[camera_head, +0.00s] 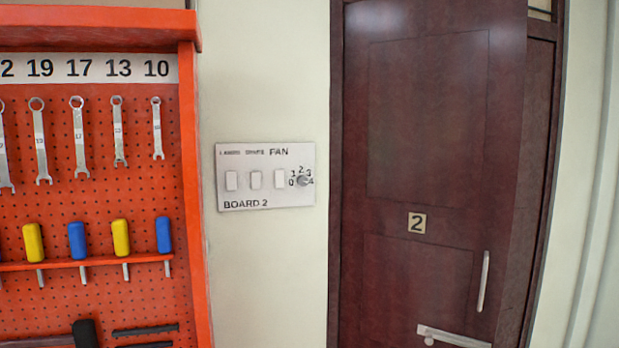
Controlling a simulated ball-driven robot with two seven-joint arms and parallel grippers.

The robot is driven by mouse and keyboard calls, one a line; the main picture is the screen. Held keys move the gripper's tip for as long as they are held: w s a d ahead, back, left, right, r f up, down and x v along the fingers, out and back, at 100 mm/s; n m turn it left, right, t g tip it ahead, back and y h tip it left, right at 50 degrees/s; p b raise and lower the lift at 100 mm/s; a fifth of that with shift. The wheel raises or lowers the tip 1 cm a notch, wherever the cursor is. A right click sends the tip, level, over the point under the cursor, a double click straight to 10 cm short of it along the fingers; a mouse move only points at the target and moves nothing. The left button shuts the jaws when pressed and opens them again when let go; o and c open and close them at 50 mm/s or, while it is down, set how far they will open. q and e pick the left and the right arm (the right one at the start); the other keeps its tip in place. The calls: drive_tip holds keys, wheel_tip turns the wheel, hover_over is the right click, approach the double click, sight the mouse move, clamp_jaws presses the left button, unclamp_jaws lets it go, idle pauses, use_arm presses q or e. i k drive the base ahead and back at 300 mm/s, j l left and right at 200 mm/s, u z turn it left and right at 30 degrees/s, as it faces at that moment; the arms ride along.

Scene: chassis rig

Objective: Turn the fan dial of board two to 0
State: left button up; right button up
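Board two (267,203) is a pale switch plate on the cream wall, left of the door, with "BOARD 2" printed at its lower left. Three white rocker switches sit in a row on it. The fan dial (303,181) is a small grey knob at the plate's right end, under the word "FAN", with numbers 0 to 4 around it. The knob is too small to tell which number it points at. Neither of my grippers is in view.
An orange tool pegboard (100,205) with several wrenches and yellow and blue screwdrivers stands on the left, its side edge close to the board. A dark red door (430,130) marked 2, with a vertical handle (483,281), is on the right. Bare wall surrounds the board.

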sight(302, 181)
drive_tip(key=i+l+u, duration=0.1)
drive_tip(key=i+l, duration=0.45)
drive_tip(key=i+l+u, duration=0.1)
drive_tip(key=i+l, duration=0.45)
drive_tip(key=l, duration=0.55)
drive_tip(key=i+l, duration=0.15)
drive_tip(key=l, duration=0.15)
drive_tip(key=u, duration=0.05)
